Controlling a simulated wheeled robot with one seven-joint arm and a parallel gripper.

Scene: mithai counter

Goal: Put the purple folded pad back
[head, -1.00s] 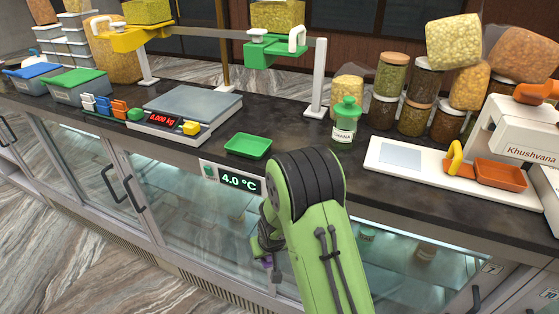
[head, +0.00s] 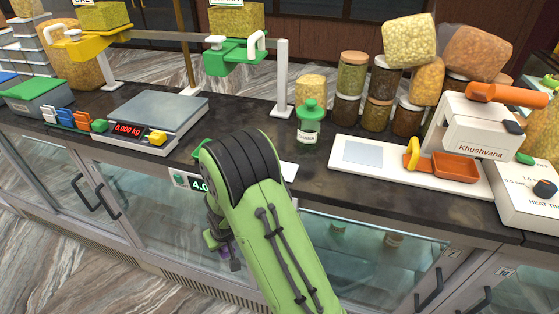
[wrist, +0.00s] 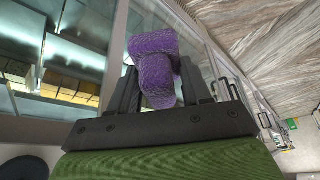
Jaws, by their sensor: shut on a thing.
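The purple folded pad (wrist: 155,62) is between the two dark fingers of my gripper (wrist: 158,95) in the wrist view, and the gripper is shut on it. The pad has a textured surface and sticks out past the fingertips. In the head view my green arm hides most of the gripper; a small bit of purple (head: 226,254) shows low at its left, in front of the glass doors of the counter.
The dark counter top (head: 345,203) holds a weighing scale (head: 152,115), a green-lidded jar (head: 310,125), stacked jars and a white sealing machine (head: 470,140). Glass-fronted cabinets with handles (head: 94,194) run below. Veined floor (head: 60,255) is free in front.

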